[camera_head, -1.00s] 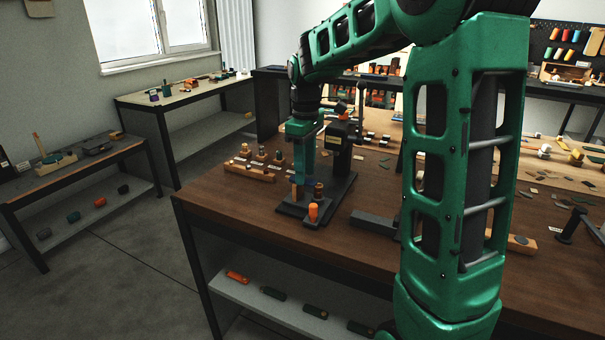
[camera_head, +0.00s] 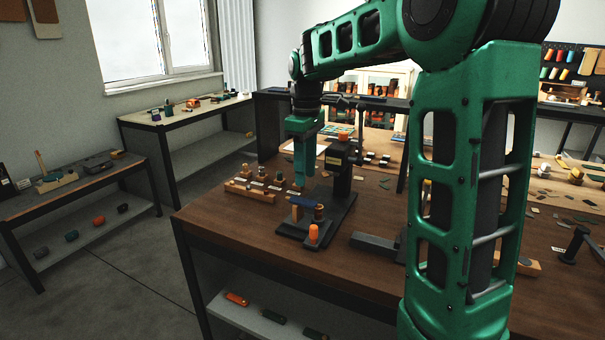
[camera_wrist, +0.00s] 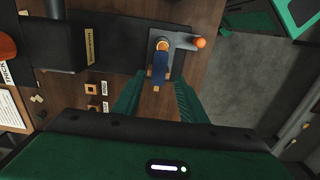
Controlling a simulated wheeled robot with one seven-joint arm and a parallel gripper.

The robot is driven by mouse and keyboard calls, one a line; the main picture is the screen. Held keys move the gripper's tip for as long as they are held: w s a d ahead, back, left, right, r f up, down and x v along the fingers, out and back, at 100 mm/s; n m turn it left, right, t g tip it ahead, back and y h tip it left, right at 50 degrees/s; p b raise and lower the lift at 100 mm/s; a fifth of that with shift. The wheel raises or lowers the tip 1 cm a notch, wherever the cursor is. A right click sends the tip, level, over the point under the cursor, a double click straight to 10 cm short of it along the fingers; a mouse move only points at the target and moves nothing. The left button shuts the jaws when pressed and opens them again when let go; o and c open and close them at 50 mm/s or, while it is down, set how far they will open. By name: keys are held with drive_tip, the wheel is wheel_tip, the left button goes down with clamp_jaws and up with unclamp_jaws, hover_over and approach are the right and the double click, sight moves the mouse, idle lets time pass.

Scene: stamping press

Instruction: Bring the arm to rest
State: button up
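My gripper (camera_head: 301,182) hangs pointing down above the workbench (camera_head: 215,205), beside the black stamping press (camera_head: 340,172). In the wrist view my gripper (camera_wrist: 159,86) has its two green fingers apart, with no object touching both. A small blue piece (camera_wrist: 160,68) lies below and between the fingers on the press, and it also shows in the head view (camera_head: 303,200). An orange knob (camera_head: 313,233) stands at the front of the press base, and it shows in the wrist view too (camera_wrist: 200,43). My fingers appear clear of the press.
A wooden rack (camera_head: 250,193) with several stamps stands left of the press. A dark bar (camera_head: 373,245) lies to its right. Side tables (camera_head: 185,115) stand along the left wall. Open air lies above the bench's left front.

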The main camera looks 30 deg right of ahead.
drive_tip(key=s+d+f+m, duration=0.1)
drive_tip(key=s+f+m, duration=0.2)
drive_tip(key=s, duration=0.7)
drive_tip(key=s+d+f+m, duration=0.1)
drive_tip(key=s+f+m, duration=0.3)
drive_tip(key=s, duration=0.7)
drive_tip(key=s+d+f+m, duration=0.1)
drive_tip(key=s+f+m, duration=0.2)
drive_tip(key=s+m, duration=0.3)
drive_tip(key=s, duration=0.4)
drive_tip(key=shift+s+f, duration=0.3)
drive_tip(key=shift+s, duration=0.1)
